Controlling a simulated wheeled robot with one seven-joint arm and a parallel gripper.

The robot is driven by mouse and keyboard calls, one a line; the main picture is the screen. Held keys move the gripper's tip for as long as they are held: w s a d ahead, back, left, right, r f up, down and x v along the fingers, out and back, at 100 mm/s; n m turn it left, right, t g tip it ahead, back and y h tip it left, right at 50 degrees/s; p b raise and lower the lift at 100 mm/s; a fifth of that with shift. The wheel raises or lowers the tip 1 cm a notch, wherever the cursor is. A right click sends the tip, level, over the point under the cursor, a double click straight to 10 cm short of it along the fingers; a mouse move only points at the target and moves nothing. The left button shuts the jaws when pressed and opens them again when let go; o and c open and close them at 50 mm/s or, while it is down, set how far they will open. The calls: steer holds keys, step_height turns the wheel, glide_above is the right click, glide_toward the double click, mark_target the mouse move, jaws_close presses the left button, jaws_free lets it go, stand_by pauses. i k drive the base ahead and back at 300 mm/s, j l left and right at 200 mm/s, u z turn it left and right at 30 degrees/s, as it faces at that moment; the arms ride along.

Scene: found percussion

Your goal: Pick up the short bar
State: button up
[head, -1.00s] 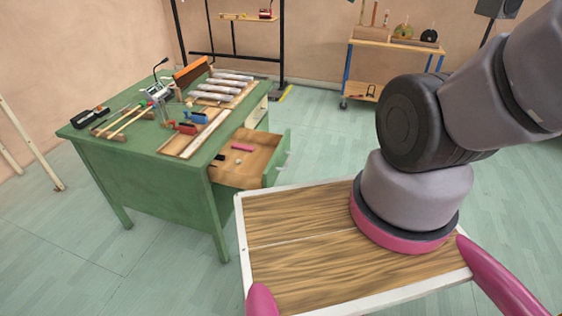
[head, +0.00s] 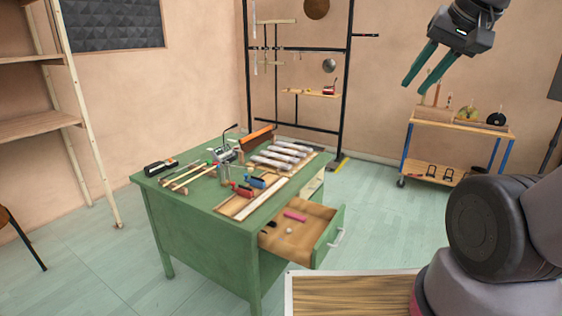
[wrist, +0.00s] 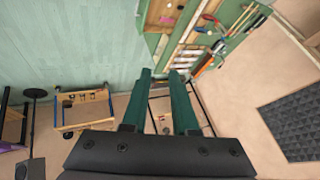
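Several silvery bars (head: 278,154) lie side by side on a wooden board on the far right part of the green desk (head: 170,193). They are too small in the picture for me to tell which is the short bar. The bars also show small in the wrist view (wrist: 187,58), beyond my fingertips. My gripper (head: 414,86) is raised in the air to the right of the desk, well apart from the bars. Its two green fingers are apart with nothing between them, as the wrist view (wrist: 160,74) also shows.
An open drawer (head: 325,238) with a pink object (head: 295,216) juts from the desk's right side. Mallets, red and blue clamps and an orange-backed tool (head: 257,136) crowd the desktop. A black rack (head: 346,95) and a wooden trolley (head: 440,130) stand behind. Floor between them is free.

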mark_target(269, 153)
steer(key=i+l+z, duration=0.8)
steer(key=i, duration=0.25)
steer(key=i+l, duration=0.1)
steer(key=i, duration=0.8)
steer(key=i+l, duration=0.1)
steer(key=i, duration=0.75)
steer(key=i+u, duration=0.7)
steer(key=u, duration=0.15)
steer(key=i+l+u, duration=0.4)
steer(key=i+u, duration=0.15)
steer(key=u, duration=0.3)
steer(key=i+l+u, duration=0.15)
steer(key=u, duration=0.3)
steer(key=i+l+u, duration=0.1)
steer(key=u, duration=0.4)
steer(key=i+l+u, duration=0.1)
steer(key=l+u, duration=0.2)
steer(key=u, duration=0.15)
steer(key=l+u, duration=0.2)
steer(key=u, duration=0.25)
steer(key=i+l+u, duration=0.1)
steer(key=l+u, duration=1.35)
steer(key=u, duration=0.15)
